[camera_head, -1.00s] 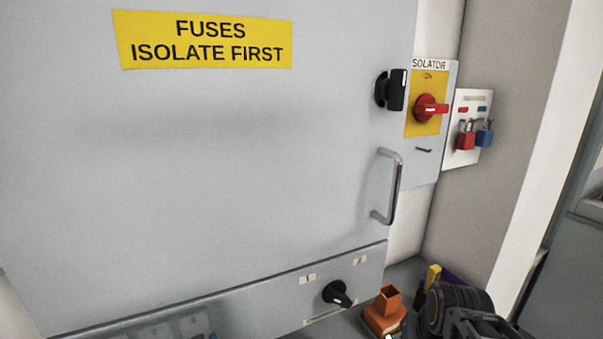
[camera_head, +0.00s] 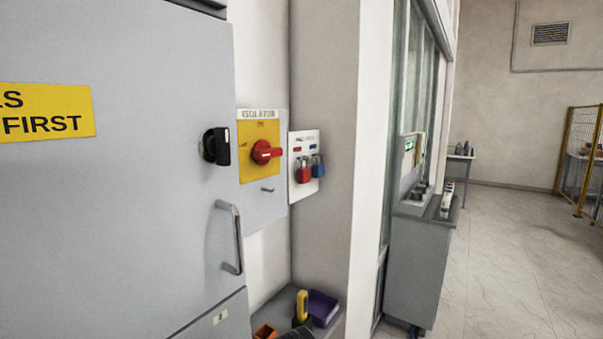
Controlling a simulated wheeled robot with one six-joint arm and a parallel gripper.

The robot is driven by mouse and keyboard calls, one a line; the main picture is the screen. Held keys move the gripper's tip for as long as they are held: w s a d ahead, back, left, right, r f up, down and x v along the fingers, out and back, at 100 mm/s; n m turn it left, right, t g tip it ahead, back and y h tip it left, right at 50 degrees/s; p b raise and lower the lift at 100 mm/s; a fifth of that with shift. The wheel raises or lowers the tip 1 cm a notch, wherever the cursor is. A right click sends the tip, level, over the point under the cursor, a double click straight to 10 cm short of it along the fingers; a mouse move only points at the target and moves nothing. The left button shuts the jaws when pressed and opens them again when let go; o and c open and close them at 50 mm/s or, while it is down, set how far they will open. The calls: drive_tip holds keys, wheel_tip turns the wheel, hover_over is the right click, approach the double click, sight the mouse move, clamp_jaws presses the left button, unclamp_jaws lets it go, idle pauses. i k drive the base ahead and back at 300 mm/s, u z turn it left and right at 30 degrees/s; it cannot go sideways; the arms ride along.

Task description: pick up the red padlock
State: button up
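The red padlock (camera_head: 303,173) hangs on a white board (camera_head: 306,190) on the wall to the right of the isolator panel. A blue padlock (camera_head: 318,170) hangs close beside it on the right. Both padlocks are upright and unobstructed in the head view. Small red and blue labels sit above them. My gripper is not in view. Only a dark piece, probably of my arm, shows at the bottom edge, well below the padlocks.
A red rotary switch (camera_head: 265,152) on a yellow plate is left of the board. The grey cabinet door has a protruding handle (camera_head: 231,238). Open floor (camera_head: 500,260) lies right.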

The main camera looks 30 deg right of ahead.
sight(303, 173)
drive_tip(key=z, duration=0.5)
drive_tip(key=k, duration=1.15)
drive_tip(key=z, duration=0.8)
drive_tip(key=i, duration=0.6)
drive_tip(key=u, duration=0.6)
drive_tip(key=i, duration=1.1)
drive_tip(key=u, duration=0.7)
